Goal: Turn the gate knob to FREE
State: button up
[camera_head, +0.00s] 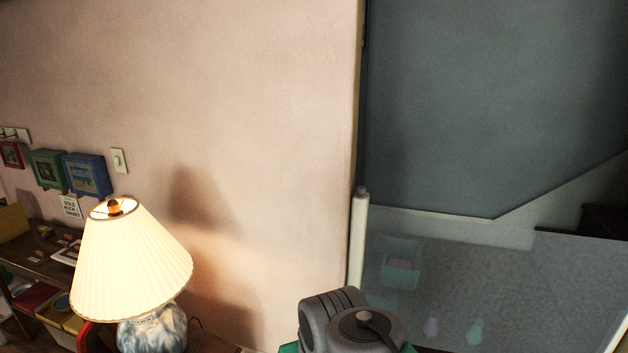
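A see-through grey mesh gate (500,285) stretches across the opening at the right. Its pale upright post (357,240) stands at the wall's edge. A small grey cap (362,191) tops the post; I cannot tell whether it is the gate knob. No FREE marking or knob setting is readable. My arm shows as a grey rounded part at the bottom centre and hides the foot of the post. My gripper is out of view.
A lit lamp (133,262) with a pleated shade stands at the lower left. Behind it are a cluttered shelf (36,247) and blue (87,176) and green (48,169) framed boxes on the wall. A light switch (119,160) is beside them. Pale shapes show through the mesh.

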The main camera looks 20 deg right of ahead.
aim_at(361, 190)
jog(key=u, duration=0.1)
jog(key=i, duration=0.95)
jog(key=z, duration=0.9)
jog(key=i, duration=0.45)
jog(key=z, duration=0.45)
